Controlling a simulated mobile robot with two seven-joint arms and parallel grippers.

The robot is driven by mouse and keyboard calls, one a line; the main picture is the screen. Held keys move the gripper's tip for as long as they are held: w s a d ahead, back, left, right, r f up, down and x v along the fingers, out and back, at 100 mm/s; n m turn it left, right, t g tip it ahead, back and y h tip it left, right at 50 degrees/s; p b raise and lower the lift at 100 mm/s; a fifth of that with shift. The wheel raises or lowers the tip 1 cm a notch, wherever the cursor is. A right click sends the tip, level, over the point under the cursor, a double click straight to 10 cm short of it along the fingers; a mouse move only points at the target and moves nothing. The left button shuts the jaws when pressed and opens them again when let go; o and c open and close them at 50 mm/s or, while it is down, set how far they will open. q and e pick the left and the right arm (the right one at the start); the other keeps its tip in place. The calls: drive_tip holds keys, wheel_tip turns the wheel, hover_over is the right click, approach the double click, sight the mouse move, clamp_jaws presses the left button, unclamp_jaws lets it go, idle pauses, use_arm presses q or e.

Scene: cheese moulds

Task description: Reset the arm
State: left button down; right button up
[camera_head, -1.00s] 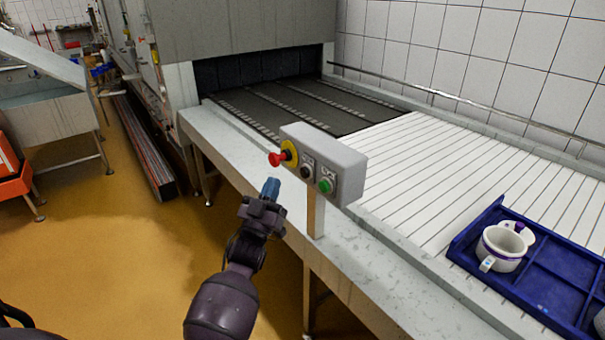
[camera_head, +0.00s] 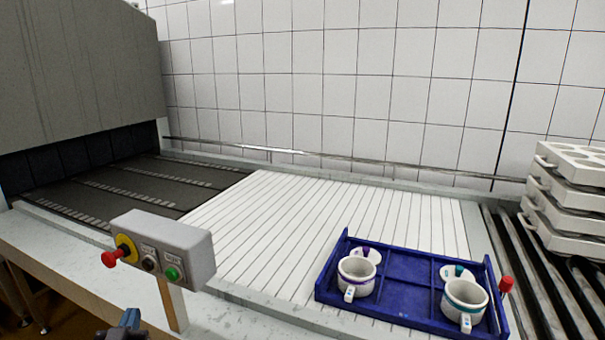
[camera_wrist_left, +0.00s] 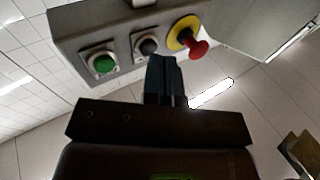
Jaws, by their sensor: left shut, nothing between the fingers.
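My left gripper (camera_head: 130,318) shows at the bottom left of the head view, just below the grey control box (camera_head: 170,246). Its fingers are shut and hold nothing. In the left wrist view the closed fingers (camera_wrist_left: 165,78) point toward the control box (camera_wrist_left: 120,30), near the black button and the red knob (camera_wrist_left: 197,48); I cannot tell whether they touch it. The box carries a red emergency knob on a yellow disc (camera_head: 124,248), a black button (camera_head: 149,263) and a green button (camera_head: 173,274). My right gripper is not in view.
A blue tray (camera_head: 408,270) with two white cups (camera_head: 356,276) (camera_head: 464,301) and lids sits on the white slatted conveyor (camera_head: 275,220). White stacked moulds (camera_head: 570,200) stand at right by dark rollers. A grey machine hood (camera_head: 80,70) covers the dark belt at left.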

use_arm(q)
drive_tip(key=s+d+f+m+g+h, duration=0.1)
drive_tip(key=s+d+f+g, duration=0.2)
drive_tip(key=s+f, duration=0.7)
drive_tip(key=s+d+f+g+h, duration=0.2)
drive_tip(key=s+d+f+g, duration=0.2)
drive_tip(key=s+f, duration=0.5)
drive_tip(key=s+g, duration=0.1)
drive_tip(key=s, duration=0.7)
drive_tip(key=shift+d+f+m, duration=0.3)
drive_tip(key=shift+f+m, duration=0.1)
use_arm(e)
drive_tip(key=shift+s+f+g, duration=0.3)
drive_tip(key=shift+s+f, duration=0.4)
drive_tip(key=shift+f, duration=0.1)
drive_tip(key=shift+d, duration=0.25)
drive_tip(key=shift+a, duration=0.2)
